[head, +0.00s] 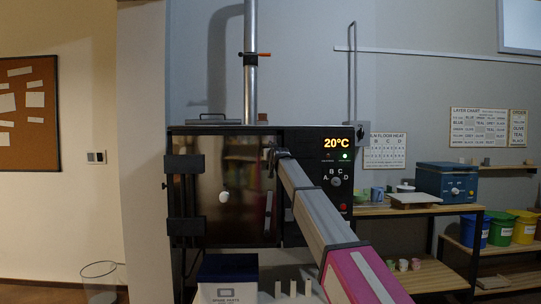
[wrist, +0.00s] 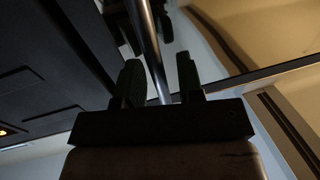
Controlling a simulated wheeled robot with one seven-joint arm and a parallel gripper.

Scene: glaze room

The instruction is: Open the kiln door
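The kiln (head: 310,140) stands in the middle of the head view, its panel reading 20°C. Its glossy dark door (head: 222,185), with hinges at the left, looks shut. My gripper (head: 275,152) is at the door's right edge, by the upper part of the upright handle (head: 268,205). In the wrist view my gripper (wrist: 160,78) is open. The metal handle bar (wrist: 146,38) runs between the two dark fingers, with gaps showing on both sides. The fingers are mirrored in the door (wrist: 225,30). My arm hides part of the handle and panel in the head view.
A spare parts box (head: 228,279) and several small pale posts stand low in front of the kiln. At the right are a wooden shelf (head: 420,210) with a blue box (head: 447,182) and coloured buckets (head: 500,228). The floor at the left looks mostly free.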

